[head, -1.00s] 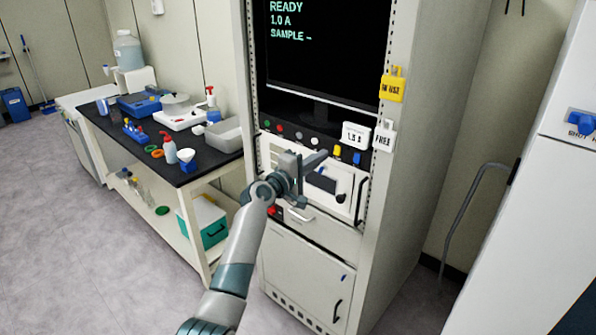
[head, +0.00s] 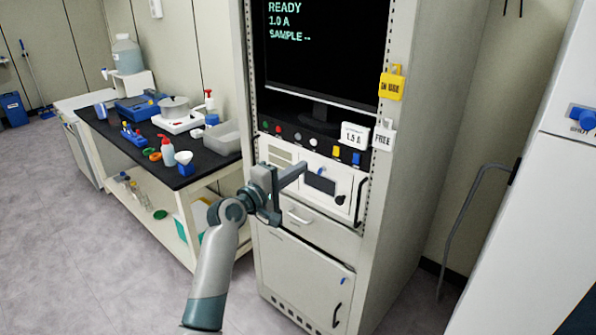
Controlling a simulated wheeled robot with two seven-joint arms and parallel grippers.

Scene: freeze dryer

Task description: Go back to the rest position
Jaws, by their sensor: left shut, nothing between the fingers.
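My left gripper (head: 300,171) is shut and empty. Its arm comes up from the bottom of the picture, and the fingers point up and to the right in front of the instrument panel (head: 313,182) of the tall rack. The gripper overlaps the panel's left part in the picture; I cannot tell whether it touches it. My right gripper is not in view.
The tall rack (head: 415,130) holds a screen (head: 320,60) reading READY, with a yellow tag (head: 392,86) on its side. A black-topped bench (head: 205,160) with lab items stands to the left. A white cabinet (head: 520,210) stands at right. Open floor (head: 80,240) lies at left.

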